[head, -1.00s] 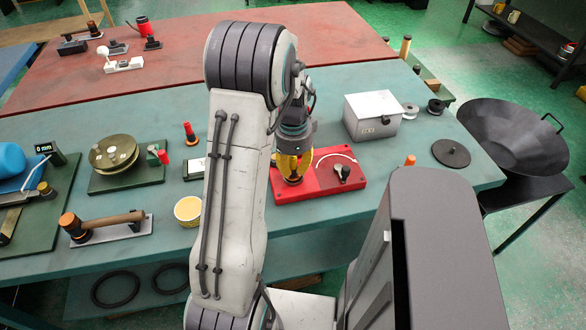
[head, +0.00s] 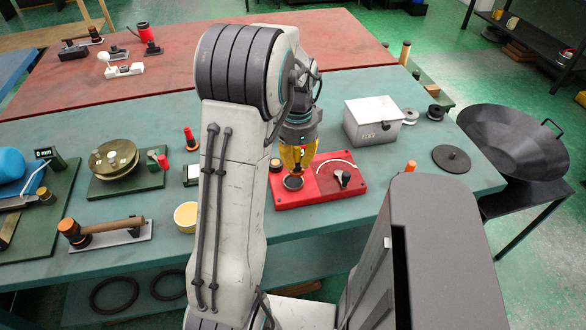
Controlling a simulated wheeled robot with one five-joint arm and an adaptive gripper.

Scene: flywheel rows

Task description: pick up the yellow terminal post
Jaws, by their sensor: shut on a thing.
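A red board (head: 327,193) lies on the green table and carries the terminal parts. My gripper (head: 296,167) points down over the left part of this board and is shut. Yellow shows at its fingertips, where the yellow terminal post (head: 298,158) is held. Fingers and post are hard to tell apart at this size. A dark round piece (head: 293,182) shows on the board just below the fingertips. Whether the post is clear of the board I cannot tell.
A black knob (head: 343,177) and a white curved line are on the board's right part. A small dark post (head: 276,166) stands close left of my gripper. A grey box (head: 373,119) stands behind right. A yellow-topped tub (head: 186,214) is at left.

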